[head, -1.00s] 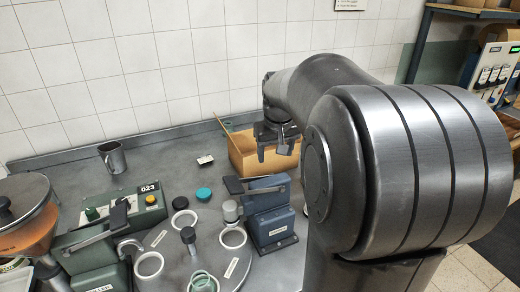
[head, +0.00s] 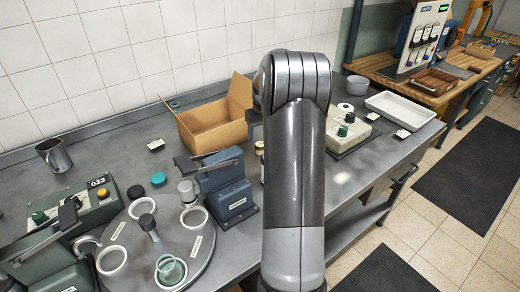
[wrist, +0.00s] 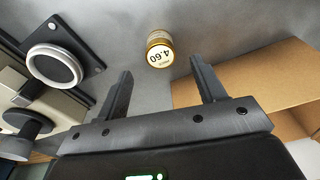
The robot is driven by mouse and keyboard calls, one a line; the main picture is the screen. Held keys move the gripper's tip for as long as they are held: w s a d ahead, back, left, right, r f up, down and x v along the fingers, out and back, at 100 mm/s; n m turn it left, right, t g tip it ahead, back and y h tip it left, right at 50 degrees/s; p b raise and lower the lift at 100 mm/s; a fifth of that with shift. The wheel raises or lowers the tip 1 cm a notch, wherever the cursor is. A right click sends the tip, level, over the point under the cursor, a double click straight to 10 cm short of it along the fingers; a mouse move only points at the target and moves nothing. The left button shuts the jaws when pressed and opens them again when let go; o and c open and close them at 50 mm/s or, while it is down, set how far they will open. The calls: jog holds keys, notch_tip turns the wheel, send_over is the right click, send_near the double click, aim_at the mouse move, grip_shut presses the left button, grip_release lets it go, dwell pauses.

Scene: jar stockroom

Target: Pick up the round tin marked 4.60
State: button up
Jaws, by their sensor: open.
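The round tin marked 4.60 (wrist: 160,48) shows in the wrist view, with a pale label, dark figures and a gold-coloured rim. It stands on the grey worktop, near the top middle of the picture. My gripper (wrist: 161,67) is open, with one dark finger to each side below the tin in the picture. The tin looks apart from both fingers and farther off than their tips.
An open cardboard box (head: 209,126) stands left of my arm; it is close to the right finger in the wrist view (wrist: 245,78). A device with a white ring (head: 345,107) is right of my arm. Beyond is a white tray (head: 400,108). A blue press (head: 226,185) stands left.

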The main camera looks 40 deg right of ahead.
aim_at(260, 144)
jog(key=f, duration=0.5)
jog(key=w+f, duration=0.1)
jog(key=f, duration=0.1)
jog(key=shift+d+f, duration=0.1)
jog(key=shift+f, duration=0.1)
jog(key=shift+c, duration=0.3)
jog(key=c, duration=1)
jog(key=shift+r, duration=0.15)
